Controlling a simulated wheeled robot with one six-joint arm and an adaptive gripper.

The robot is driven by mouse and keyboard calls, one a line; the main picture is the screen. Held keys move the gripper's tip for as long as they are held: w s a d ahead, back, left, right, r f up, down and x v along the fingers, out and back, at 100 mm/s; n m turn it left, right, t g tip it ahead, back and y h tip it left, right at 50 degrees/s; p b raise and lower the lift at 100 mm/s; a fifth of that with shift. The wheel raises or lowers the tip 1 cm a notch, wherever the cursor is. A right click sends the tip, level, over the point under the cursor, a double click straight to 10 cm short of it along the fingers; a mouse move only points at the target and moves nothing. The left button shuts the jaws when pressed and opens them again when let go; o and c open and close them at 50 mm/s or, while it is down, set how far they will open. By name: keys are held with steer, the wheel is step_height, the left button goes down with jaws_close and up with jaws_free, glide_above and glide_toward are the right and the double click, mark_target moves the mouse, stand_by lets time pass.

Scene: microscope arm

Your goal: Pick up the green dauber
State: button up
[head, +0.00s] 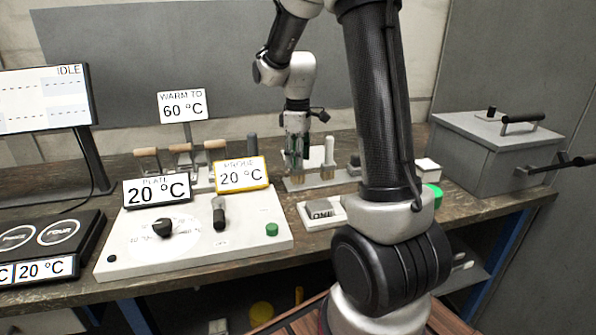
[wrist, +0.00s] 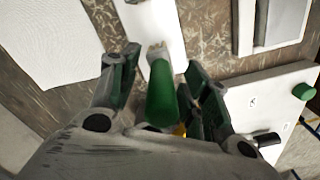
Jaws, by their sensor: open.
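The green dauber (wrist: 162,98) shows in the wrist view, with a green handle and a pale tip end. It lies between the two spread fingers of my gripper (wrist: 160,68), which is open around it. A visible gap separates the dauber from the left finger; contact on the right side is hard to tell. In the head view my gripper (head: 297,152) is down at the pale rack (head: 318,182) on the bench. The dauber is mostly hidden there by the fingers.
A cream upright post (head: 328,152) stands just right of my gripper. The white control panel (head: 190,242) with signs is at front left, and a small tray (head: 320,212) is in front of the rack. A grey lidded box (head: 497,150) stands at right.

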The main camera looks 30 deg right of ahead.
steer(key=shift+f, duration=0.4)
jaws_close()
steer(key=shift+r, duration=0.1)
step_height(320, 180, up, 10)
stand_by(0.3)
